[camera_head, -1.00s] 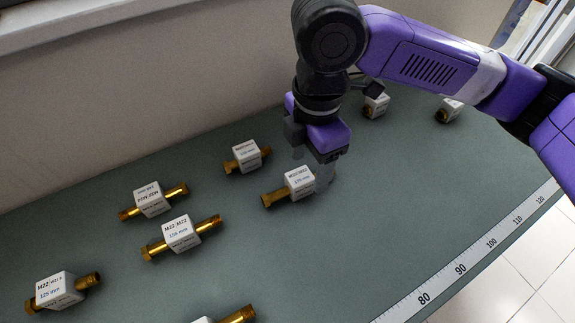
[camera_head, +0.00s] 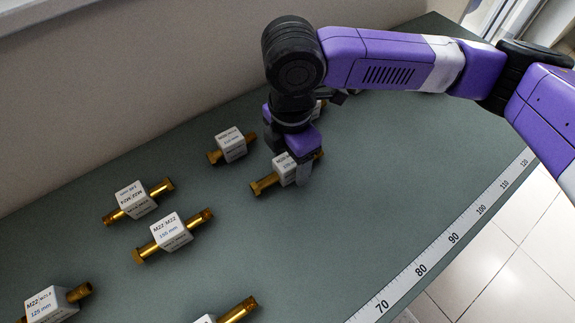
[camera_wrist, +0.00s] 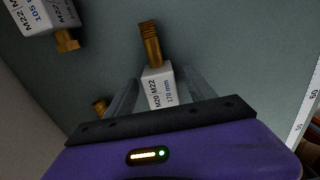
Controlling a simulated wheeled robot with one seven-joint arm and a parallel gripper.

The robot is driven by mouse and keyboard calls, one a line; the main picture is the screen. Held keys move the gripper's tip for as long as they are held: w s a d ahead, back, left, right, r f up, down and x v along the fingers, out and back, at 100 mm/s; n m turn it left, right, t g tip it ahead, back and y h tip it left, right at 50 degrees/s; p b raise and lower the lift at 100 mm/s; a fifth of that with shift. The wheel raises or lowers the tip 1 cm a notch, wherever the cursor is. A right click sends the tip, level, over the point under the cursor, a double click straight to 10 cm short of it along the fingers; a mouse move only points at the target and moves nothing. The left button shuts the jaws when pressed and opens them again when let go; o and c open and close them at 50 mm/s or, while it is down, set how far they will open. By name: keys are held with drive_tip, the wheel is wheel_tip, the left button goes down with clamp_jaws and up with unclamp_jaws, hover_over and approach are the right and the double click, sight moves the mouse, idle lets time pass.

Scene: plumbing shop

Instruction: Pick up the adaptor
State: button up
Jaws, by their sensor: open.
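Several brass adaptors with white label blocks lie on the grey-green table. One adaptor (camera_head: 282,170), with brass ends and a white block, lies directly under my gripper (camera_head: 298,168). In the wrist view this adaptor (camera_wrist: 158,84) reads M20/M22, 170 mm, and its threaded brass end points away. My gripper (camera_wrist: 160,80) is open, with one finger on each side of the white block. Whether the fingers touch the block cannot be told. My gripper hides part of the adaptor in the head view.
A measuring tape (camera_head: 438,255) runs along the front edge. The table between is clear.

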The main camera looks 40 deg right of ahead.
clamp_jaws()
drive_tip(key=shift+r, duration=0.1)
idle(0.3)
